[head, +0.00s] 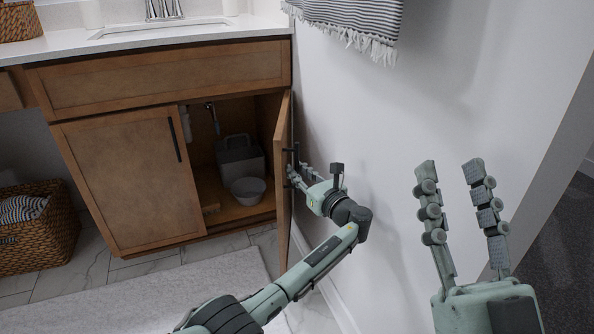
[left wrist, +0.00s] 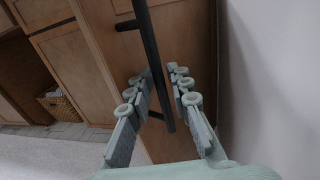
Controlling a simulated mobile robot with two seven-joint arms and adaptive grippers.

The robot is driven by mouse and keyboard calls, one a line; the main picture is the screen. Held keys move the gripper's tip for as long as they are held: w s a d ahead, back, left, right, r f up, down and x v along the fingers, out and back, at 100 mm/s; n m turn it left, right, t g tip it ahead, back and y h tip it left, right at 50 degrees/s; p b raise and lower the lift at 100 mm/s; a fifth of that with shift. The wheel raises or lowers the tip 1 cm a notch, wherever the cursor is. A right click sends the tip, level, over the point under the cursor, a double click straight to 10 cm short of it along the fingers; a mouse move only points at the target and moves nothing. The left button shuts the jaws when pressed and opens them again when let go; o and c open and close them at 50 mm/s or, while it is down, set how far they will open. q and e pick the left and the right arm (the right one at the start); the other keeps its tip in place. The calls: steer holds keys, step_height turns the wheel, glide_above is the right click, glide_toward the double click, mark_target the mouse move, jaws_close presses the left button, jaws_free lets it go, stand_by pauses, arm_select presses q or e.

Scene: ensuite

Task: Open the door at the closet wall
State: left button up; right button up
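The wooden cabinet under the sink has its right door (head: 283,165) swung wide open, seen nearly edge-on close to the white wall. Its dark bar handle (left wrist: 152,50) runs between the two fingers of my left gripper (left wrist: 160,78) in the left wrist view. The fingers are apart, with a gap beside the bar. In the head view my left gripper (head: 296,168) is on the wall side of this door, by its handle. My right gripper (head: 449,170) is open and empty in front of the wall. No separate closet door can be made out.
The cabinet's left door (head: 128,178) is shut. A grey caddy (head: 239,160) and a bowl (head: 248,190) stand inside. A wicker basket (head: 40,228) is at left, a rug (head: 150,295) in front. A striped towel (head: 355,18) hangs on the wall (head: 400,110).

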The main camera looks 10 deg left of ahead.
arm_select(q)
steer(key=v, duration=1.2)
steer(key=shift+r, duration=0.1)
